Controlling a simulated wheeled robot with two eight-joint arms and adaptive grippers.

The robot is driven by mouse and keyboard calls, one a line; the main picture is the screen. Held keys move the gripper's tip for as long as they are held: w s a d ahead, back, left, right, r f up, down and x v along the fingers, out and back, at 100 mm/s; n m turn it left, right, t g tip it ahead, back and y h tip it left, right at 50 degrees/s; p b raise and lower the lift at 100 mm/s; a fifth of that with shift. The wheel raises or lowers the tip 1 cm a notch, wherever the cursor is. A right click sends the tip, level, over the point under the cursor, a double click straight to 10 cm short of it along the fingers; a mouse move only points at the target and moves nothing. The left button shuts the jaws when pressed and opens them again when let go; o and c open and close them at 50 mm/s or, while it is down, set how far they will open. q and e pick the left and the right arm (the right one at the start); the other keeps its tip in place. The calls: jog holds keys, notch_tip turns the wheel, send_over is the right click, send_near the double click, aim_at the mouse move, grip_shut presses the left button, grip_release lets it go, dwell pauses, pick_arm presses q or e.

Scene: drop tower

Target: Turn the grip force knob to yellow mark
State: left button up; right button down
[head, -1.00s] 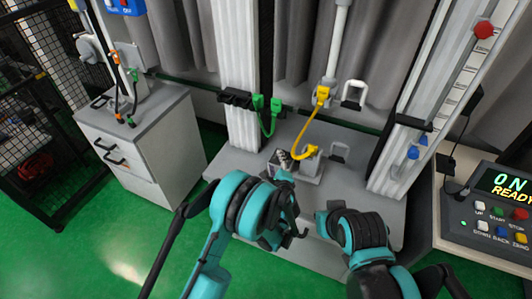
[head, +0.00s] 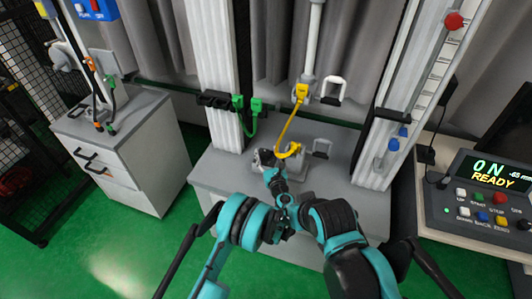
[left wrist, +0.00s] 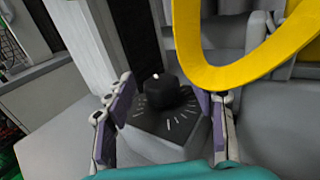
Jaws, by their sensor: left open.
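The grip force knob (left wrist: 160,93) is black with a white pointer spot at its far upper edge. It stands on a dark dial plate (left wrist: 172,127) with white scale lines; I can make out no yellow mark. My left gripper (left wrist: 165,117) is open, with one finger on each side of the dial block and the knob between and slightly beyond the fingertips. I cannot tell whether the fingers touch the block. In the head view my left gripper (head: 268,163) is at the grey fixture (head: 292,172) and hides the knob. I cannot make out my right gripper; only its arm shows.
A yellow cable (head: 287,130) loops down close to the fixture and crosses the upper right of the wrist view (left wrist: 240,75). White columns stand on both sides, with a green cable (head: 252,124) at left. The console (head: 480,200) at right reads 0 N, READY.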

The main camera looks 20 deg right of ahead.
pick_arm(q)
jog(key=shift+w, duration=0.4)
jog(key=c, duration=1.2)
jog(key=shift+h, duration=0.5)
jog(key=m+g+h, duration=0.1)
jog(key=m+h, duration=0.1)
jog(key=h, duration=0.2)
jog(key=m+g+h, duration=0.1)
jog(key=m+h, duration=0.2)
jog(key=shift+a+m+h, duration=0.15)
jog(key=shift+m+h, duration=0.15)
jog(key=shift+h, duration=0.1)
jog(key=m+g+h, duration=0.5)
jog(key=h, duration=0.1)
jog(key=shift+g, duration=0.3)
jog(key=shift+m+g, duration=0.3)
